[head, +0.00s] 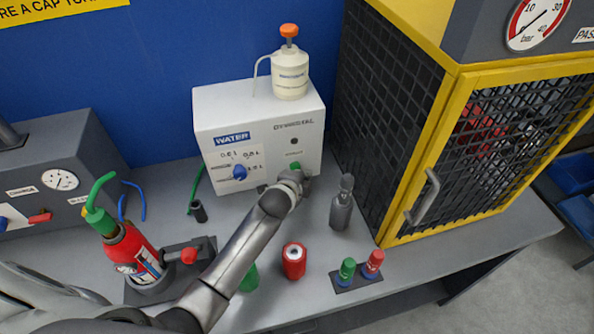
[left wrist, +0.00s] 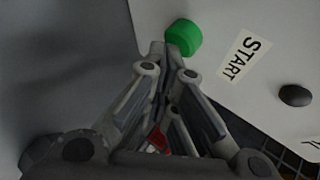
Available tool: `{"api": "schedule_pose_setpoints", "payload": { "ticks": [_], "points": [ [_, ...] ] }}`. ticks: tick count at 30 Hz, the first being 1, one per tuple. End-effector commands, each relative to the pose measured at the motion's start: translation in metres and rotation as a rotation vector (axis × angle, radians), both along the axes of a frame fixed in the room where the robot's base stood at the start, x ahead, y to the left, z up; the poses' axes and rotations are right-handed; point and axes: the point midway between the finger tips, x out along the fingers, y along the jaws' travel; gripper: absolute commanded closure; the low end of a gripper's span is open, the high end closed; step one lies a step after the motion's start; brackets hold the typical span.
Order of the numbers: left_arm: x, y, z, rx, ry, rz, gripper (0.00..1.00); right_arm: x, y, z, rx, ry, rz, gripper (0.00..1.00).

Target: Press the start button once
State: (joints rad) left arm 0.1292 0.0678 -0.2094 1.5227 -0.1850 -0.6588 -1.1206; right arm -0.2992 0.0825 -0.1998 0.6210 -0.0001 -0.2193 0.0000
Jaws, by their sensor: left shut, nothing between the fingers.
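The green start button (head: 295,166) is on the front of the white water dispenser (head: 222,120). In the left wrist view the green button (left wrist: 185,36) stands out from the white panel beside the START label (left wrist: 238,56). My left gripper (head: 299,181) is just in front of and below the button. In the left wrist view its fingers (left wrist: 163,52) are shut and empty, with the tips right by the button's edge. I cannot tell whether they touch it. My right gripper is not in view.
A blue knob (head: 240,172) is left of the button. A grey bottle (head: 341,208) stands close to the right of my gripper, beside the yellow mesh cage (head: 440,150). A red cylinder (head: 294,262) and a red extinguisher (head: 133,252) stand nearer. A pump bottle (head: 290,75) sits on the dispenser.

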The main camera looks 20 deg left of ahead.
Motion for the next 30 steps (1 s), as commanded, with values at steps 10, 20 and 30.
{"api": "schedule_pose_setpoints", "payload": {
  "ticks": [10, 20, 30],
  "points": [
    [0.0004, 0.0009, 0.0005, 0.001, -0.001, 0.001, 1.0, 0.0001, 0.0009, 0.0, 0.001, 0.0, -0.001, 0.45],
    [0.0039, 0.0033, 0.0011, 0.002, -0.002, 0.001, 1.0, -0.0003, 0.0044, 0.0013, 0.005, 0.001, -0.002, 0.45],
    [0.0088, 0.0072, 0.0009, 0.002, -0.003, 0.001, 1.0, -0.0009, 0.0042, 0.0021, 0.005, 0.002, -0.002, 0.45]
  ]
}}
